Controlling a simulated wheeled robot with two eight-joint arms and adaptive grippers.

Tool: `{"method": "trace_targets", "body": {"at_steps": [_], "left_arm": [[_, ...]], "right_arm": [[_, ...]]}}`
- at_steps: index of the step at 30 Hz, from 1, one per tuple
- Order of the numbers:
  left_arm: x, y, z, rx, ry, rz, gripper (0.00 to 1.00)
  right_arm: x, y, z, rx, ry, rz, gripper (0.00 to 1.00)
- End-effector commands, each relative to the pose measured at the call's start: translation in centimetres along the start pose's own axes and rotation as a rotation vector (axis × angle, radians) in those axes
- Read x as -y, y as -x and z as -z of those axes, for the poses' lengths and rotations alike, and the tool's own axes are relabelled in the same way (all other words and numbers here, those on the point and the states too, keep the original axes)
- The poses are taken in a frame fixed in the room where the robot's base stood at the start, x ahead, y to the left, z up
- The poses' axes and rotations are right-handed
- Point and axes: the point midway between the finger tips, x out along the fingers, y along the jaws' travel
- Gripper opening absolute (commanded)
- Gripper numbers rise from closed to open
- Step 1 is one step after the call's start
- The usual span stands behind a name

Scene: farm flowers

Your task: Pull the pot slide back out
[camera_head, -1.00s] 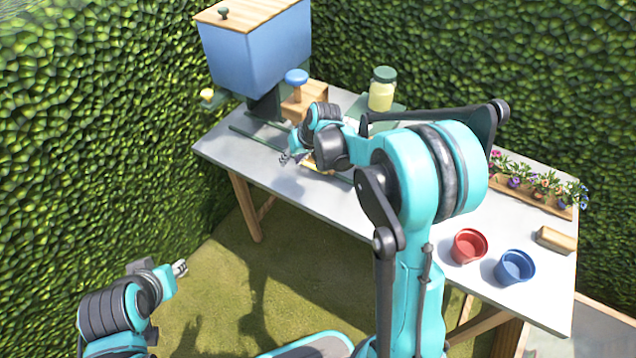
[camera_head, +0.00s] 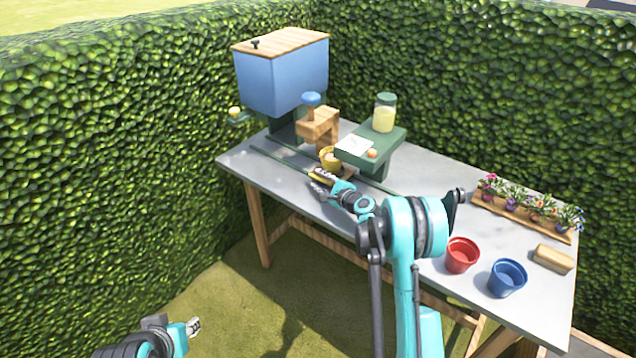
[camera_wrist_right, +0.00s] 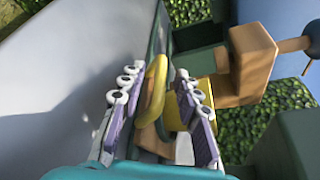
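The pot slide (camera_head: 347,172) is a small wooden carriage at the green rails on the table. A yellow pot (camera_head: 330,158) stands on it, just left of the green stand. The slide's yellow handle (camera_head: 321,178) faces the front of the table. My right gripper (camera_head: 318,188) is at this handle. In the right wrist view, the yellow handle (camera_wrist_right: 153,88) lies between the parted fingers of the right gripper (camera_wrist_right: 158,88), with gaps visible beside it. My left gripper (camera_head: 193,327) is low at the left, away from the table; its finger opening is too small to judge.
A blue hopper (camera_head: 283,82) and a wooden press with a blue knob (camera_head: 318,125) stand behind the slide. The green stand (camera_head: 377,151) carries a jar (camera_head: 385,113). Red (camera_head: 462,255) and blue (camera_head: 507,278) pots, a brush-like block (camera_head: 553,259) and a flower tray (camera_head: 520,217) are at right.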

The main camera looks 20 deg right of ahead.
Motion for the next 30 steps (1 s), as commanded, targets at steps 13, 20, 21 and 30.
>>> {"method": "trace_targets", "body": {"at_steps": [13,20,21,30], "left_arm": [[0.0,-0.4,-0.3,0.000,0.000,0.000,0.33],[0.0,-0.4,-0.3,0.000,0.000,0.000,0.33],[0.0,-0.4,-0.3,0.000,0.000,0.000,0.33],[0.0,-0.5,-0.4,0.000,0.000,0.000,0.33]], "right_arm": [[0.0,-1.7,0.0,0.000,0.002,-0.001,0.33],[0.0,-1.7,0.0,0.000,0.002,-0.001,0.00],[0.0,-1.7,0.0,0.000,0.002,-0.001,0.00],[0.4,-1.4,0.8,-0.001,0.002,-0.001,0.00]]}}
